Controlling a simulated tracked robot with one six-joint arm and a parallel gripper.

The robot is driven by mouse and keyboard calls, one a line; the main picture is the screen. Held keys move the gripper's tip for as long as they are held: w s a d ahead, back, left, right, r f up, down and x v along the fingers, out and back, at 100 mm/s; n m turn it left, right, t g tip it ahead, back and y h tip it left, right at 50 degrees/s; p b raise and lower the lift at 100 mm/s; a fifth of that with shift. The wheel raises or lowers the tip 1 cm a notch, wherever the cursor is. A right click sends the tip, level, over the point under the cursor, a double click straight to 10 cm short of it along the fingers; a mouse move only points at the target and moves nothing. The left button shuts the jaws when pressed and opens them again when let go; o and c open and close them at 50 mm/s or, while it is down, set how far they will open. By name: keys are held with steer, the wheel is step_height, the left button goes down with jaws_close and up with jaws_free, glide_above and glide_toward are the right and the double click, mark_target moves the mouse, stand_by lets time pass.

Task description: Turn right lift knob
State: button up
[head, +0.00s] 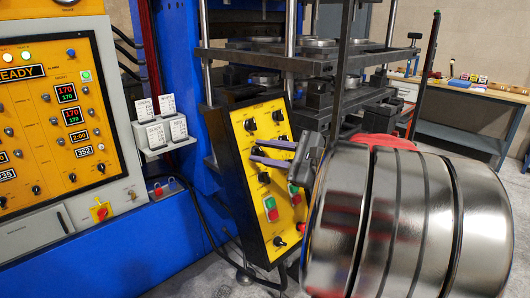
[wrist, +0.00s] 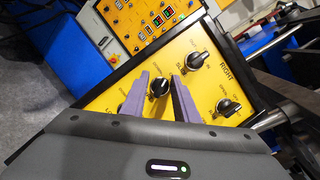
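The yellow control panel (head: 268,205) carries several black knobs. In the wrist view, one knob (wrist: 158,85) shows between the purple fingertips of my gripper (wrist: 164,76). I cannot tell whether the fingers touch it. Two more knobs stand right of the fingers: an upper one (wrist: 198,62) and a lower one (wrist: 228,105), near the word RIGHT. The smaller labels are too small to read surely, so I cannot tell which knob is the right lift knob. In the head view my gripper (head: 255,150) points left across the upper panel, fingers apart, hiding part of it.
Green and red buttons (head: 270,208) sit lower on the panel. A larger yellow control cabinet (head: 50,125) stands at the left. Press plates and columns (head: 320,62) stand behind the panel. A workbench (head: 460,105) is at the far right.

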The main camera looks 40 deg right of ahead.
steer(key=shift+s, duration=0.15)
steer(key=v, duration=1.3)
steer(key=shift+s, duration=0.3)
steer(key=w+a+f+n+g+y, duration=0.1)
steer(key=w+a+f+n+g, duration=0.3)
steer(key=a, duration=0.6)
steer(key=w+a+f+n+g+y, duration=0.1)
steer(key=a+f+n+g+y, duration=0.2)
steer(key=a+f, duration=0.5)
steer(key=s+a+f+n+g+h, duration=0.1)
steer(key=s+a+f+n+h, duration=0.1)
steer(key=a+n, duration=0.6)
steer(key=s+a+f+n+g+h, duration=0.1)
steer(key=s+a+n+g+h, duration=0.1)
steer(key=s+a+n+h, duration=0.3)
steer(key=a+n+h, duration=0.1)
steer(key=a+n, duration=0.2)
steer(key=n, duration=0.1)
steer(key=shift+s+a+f+g+h, duration=0.25)
steer(key=shift+s+f+g+h, duration=0.05)
steer(key=shift+s+f, duration=0.05)
